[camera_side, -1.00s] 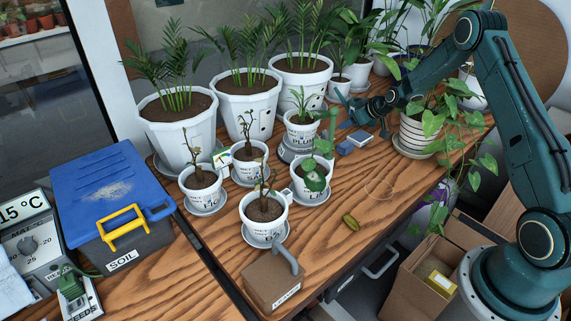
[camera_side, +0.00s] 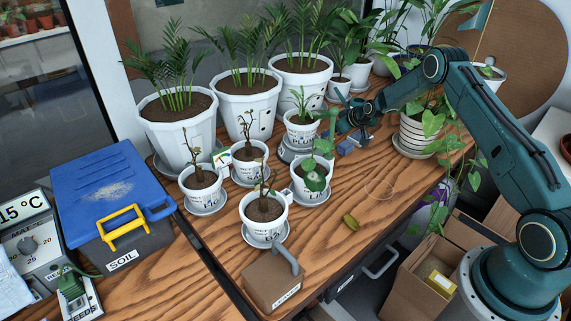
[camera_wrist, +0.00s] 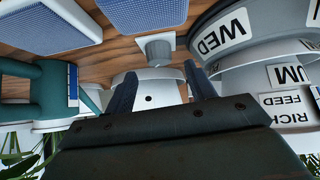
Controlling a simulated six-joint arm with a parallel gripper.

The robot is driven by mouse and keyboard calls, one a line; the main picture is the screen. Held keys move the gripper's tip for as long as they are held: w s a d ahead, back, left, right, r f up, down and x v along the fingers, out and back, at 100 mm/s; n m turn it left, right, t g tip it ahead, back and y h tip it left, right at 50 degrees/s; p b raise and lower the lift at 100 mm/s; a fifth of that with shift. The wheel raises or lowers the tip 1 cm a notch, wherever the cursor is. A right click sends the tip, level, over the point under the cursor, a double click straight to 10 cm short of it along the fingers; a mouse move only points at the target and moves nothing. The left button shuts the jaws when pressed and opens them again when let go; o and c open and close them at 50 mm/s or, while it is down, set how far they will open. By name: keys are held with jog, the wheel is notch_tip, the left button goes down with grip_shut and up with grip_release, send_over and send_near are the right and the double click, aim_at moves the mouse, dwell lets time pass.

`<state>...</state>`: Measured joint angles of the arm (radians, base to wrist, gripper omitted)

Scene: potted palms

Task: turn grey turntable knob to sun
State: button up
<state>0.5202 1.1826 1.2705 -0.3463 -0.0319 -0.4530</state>
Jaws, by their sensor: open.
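The grey turntable (camera_side: 288,154) carries the white PLUM pot (camera_side: 298,131) near the back of the bench. In the wrist view the turntable's rim (camera_wrist: 255,28), with a WED label, fills the upper right. A small grey block (camera_wrist: 156,48), which looks like the knob, sits beside the rim on a pale base. No sun mark can be made out. My gripper (camera_side: 346,116) is to the right of the PLUM pot in the side view. In the wrist view my gripper (camera_wrist: 163,88) is open, its fingers apart with the grey block beyond the gap, not touching it.
Two blue pads (camera_wrist: 135,12) lie close by; one blue block (camera_side: 347,146) shows below my gripper. A teal handled object (camera_wrist: 40,98) is at the wrist view's left. Large white palm pots (camera_side: 248,106) stand behind. The front right bench is mostly clear.

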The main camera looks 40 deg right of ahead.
jog(key=shift+x, duration=2.3)
jog(key=shift+c, duration=0.2)
jog(key=c, duration=0.9)
